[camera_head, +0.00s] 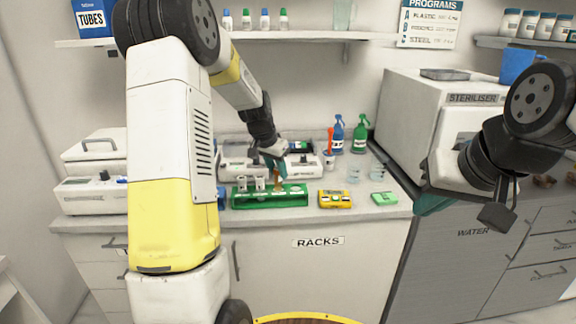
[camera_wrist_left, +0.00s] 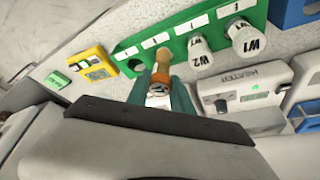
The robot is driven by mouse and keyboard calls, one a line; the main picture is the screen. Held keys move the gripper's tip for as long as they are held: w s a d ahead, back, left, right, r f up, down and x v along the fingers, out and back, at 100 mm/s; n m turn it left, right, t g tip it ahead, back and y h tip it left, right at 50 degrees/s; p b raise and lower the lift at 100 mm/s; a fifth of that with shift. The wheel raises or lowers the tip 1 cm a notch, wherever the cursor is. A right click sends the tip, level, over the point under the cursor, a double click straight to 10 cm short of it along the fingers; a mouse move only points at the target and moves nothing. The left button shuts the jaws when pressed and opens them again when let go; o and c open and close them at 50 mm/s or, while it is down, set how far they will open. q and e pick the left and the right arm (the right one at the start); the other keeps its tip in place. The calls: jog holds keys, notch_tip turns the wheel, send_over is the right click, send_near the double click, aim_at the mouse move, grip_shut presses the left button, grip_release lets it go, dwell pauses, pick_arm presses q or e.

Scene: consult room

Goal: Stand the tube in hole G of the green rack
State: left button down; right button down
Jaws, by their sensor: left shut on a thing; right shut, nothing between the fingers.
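The green rack (camera_head: 268,200) stands near the front of the counter, and it also shows in the left wrist view (camera_wrist_left: 127,54). My left gripper (camera_head: 274,168) is shut on an amber tube (camera_head: 277,181) above the rack. In the left wrist view the tube (camera_wrist_left: 162,67) sits between the teal fingers (camera_wrist_left: 160,92), with its far end at the rack's row of holes. I cannot tell whether that end is inside a hole. The rack's hole letters are too small to read. My right gripper (camera_head: 432,203) is shut and empty, off to the right of the counter.
Two white-capped tubes marked W1 (camera_wrist_left: 247,40) and W2 (camera_wrist_left: 201,55) stand in the rack. A yellow block (camera_head: 334,199) and a green block (camera_head: 384,198) lie right of it. White machines, glass beakers (camera_head: 354,173) and spray bottles (camera_head: 360,134) stand behind.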

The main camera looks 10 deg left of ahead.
pick_arm(q)
jog(key=shift+f, duration=1.15)
jog(key=shift+f, duration=0.1)
jog(key=c, duration=1.1)
grip_release()
jog(key=shift+o, duration=0.2)
jog(key=shift+v, duration=3.9)
